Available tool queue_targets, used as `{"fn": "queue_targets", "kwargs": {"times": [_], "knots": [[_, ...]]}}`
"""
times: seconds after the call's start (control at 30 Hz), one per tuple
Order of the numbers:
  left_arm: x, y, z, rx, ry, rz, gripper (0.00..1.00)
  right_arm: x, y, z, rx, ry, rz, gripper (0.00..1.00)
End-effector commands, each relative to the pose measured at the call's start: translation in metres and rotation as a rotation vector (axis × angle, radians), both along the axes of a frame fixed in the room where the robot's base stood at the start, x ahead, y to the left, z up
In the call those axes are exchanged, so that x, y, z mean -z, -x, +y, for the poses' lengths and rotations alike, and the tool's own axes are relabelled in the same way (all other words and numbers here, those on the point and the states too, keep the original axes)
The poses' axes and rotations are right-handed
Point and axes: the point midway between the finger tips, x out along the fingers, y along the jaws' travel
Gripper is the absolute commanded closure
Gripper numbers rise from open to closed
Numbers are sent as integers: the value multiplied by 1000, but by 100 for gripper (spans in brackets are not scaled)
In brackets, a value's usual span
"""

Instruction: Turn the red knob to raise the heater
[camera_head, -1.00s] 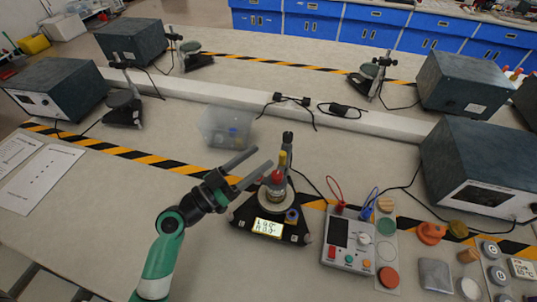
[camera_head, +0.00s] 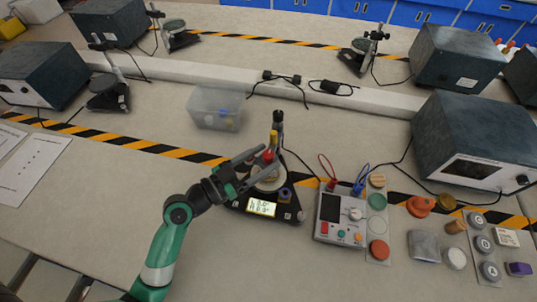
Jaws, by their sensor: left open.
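The red knob (camera_head: 268,156) sits on the upright post of a small black stand, below a yellow part of the post. The stand (camera_head: 289,214) has a round pale plate (camera_head: 268,183) and a lit display (camera_head: 262,207) at its front. My left gripper (camera_head: 270,161) reaches in from the lower left. Its two dark fingers are open, with the red knob showing between their tips. I cannot tell whether either finger touches the knob. The lower finger covers part of the post and plate. My right gripper is not in view.
A control box (camera_head: 341,218) with red and blue leads stands right of the stand. Coloured discs and small blocks lie further right, before a large dark box (camera_head: 478,148). A clear bin (camera_head: 215,108) stands behind the gripper.

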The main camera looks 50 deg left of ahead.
Motion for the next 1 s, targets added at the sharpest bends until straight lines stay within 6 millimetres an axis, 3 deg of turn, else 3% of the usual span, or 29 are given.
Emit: {"fn": "queue_targets", "kwargs": {"times": [0.13,0.43,0.8,1.0], "knots": [[0,-15,-3,1,0,0,33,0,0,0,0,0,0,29],[0,-18,-2,0,1,0,35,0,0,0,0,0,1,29],[0,-17,-2,0,1,0,100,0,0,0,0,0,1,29],[-1,-18,-3,-9,3,3,100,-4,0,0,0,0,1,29]]}}
